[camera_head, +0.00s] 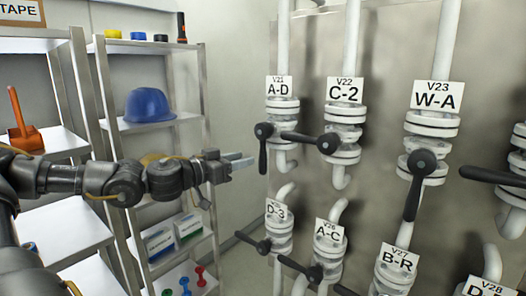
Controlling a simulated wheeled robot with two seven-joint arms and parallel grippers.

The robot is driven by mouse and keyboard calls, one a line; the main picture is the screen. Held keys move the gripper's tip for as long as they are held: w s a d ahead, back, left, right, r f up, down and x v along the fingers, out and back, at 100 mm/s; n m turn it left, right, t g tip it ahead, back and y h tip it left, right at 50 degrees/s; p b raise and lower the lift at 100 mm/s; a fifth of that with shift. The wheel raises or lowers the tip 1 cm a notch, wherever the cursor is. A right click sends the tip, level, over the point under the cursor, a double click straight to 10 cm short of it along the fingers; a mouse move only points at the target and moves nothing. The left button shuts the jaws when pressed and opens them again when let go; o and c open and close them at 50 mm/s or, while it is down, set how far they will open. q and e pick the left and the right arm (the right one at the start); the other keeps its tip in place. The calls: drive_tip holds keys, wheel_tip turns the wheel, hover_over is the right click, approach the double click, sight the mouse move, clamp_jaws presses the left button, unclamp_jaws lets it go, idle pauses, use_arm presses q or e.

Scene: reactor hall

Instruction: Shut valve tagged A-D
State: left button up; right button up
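The valve tagged A-D (279,108) sits on the leftmost white vertical pipe, upper row, with a small V21 above the tag letters. Its black lever (262,155) hangs straight down from its pivot, in line with the pipe. My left gripper (248,162) reaches in from the left, its pale fingers pointing right toward the lower part of that lever. It appears just left of the lever, and no contact is clear. The fingers are seen nearly side-on, so I cannot tell the gap between them. My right gripper is not in view.
Valve C-2 (345,115) is close on the right, its lever (300,138) pointing left toward A-D. Valve W-A (432,125) has its lever down. Valves D-3 (279,235), A-C (329,250) and B-R (396,272) are below. Shelves with a blue helmet (149,106) stand left.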

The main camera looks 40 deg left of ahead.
sight(260, 152)
use_arm(q)
drive_tip(key=w, duration=0.1)
drive_tip(key=w+p, duration=0.2)
drive_tip(key=shift+w+d+r, duration=0.2)
drive_tip(key=shift+w+d, duration=0.1)
drive_tip(key=shift+w, duration=0.1)
drive_tip(key=w+p, duration=0.3)
drive_tip(key=p, duration=0.1)
drive_tip(key=shift+w+d, duration=0.2)
drive_tip(key=shift+w, duration=0.15)
drive_tip(key=shift+w+d+f+p, duration=0.2)
drive_tip(key=shift+w+p, duration=0.1)
drive_tip(key=shift+w, duration=0.15)
clamp_jaws()
